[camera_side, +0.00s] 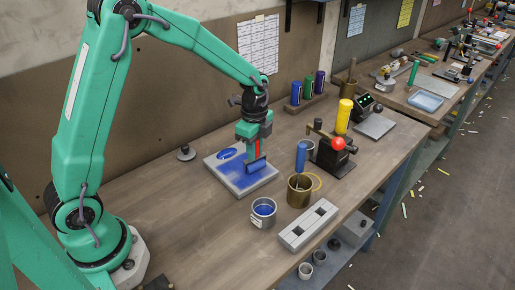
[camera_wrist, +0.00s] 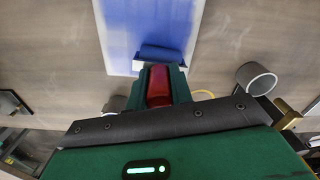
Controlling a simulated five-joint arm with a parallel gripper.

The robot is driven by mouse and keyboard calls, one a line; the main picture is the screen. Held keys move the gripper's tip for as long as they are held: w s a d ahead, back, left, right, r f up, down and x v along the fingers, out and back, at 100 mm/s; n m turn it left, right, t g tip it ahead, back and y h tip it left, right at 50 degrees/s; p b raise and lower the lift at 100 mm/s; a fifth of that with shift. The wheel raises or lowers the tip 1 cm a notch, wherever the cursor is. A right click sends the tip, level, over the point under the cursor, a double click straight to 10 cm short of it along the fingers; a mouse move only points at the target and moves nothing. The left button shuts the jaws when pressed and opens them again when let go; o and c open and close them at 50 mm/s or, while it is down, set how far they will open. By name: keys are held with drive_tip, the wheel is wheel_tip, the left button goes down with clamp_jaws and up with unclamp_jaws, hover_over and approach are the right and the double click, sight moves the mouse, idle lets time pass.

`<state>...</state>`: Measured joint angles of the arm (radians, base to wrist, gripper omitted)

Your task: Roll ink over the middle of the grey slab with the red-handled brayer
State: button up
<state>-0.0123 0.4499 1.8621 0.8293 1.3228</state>
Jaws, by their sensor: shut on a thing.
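The grey slab (camera_side: 263,178) lies flat on the bench in the side view, with a blue ink patch at its far left corner and more blue across its middle. My gripper (camera_side: 253,146) is above the slab, shut on the red handle of the brayer (camera_side: 257,164). The brayer's roller is blue and sits low over the slab's near right part; I cannot tell for sure whether it touches. In the wrist view the red handle (camera_wrist: 158,87) sits between my fingers. The blue roller (camera_wrist: 161,53) lies at the end of a broad blue band on the slab (camera_wrist: 115,50).
A tin with blue ink (camera_side: 263,212), a brass pot (camera_side: 299,191) and a grey block with square holes (camera_side: 308,225) stand right of the slab. A black stand with a red knob (camera_side: 338,144) is behind them.

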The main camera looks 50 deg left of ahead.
drive_tip(key=shift+a, duration=0.15)
drive_tip(key=shift+w+a, duration=0.15)
drive_tip(key=shift+a, duration=1.75)
drive_tip(key=shift+d, duration=0.1)
drive_tip(key=shift+d+f, duration=0.15)
drive_tip(key=shift+d, duration=1.8)
drive_tip(key=shift+d, duration=0.1)
drive_tip(key=shift+d, duration=0.15)
drive_tip(key=shift+s+d, duration=0.15)
drive_tip(key=shift+d, duration=0.75)
drive_tip(key=shift+s+d, duration=0.1)
drive_tip(key=shift+d, duration=0.8)
drive_tip(key=shift+w+a, duration=0.15)
drive_tip(key=shift+a, duration=1.95)
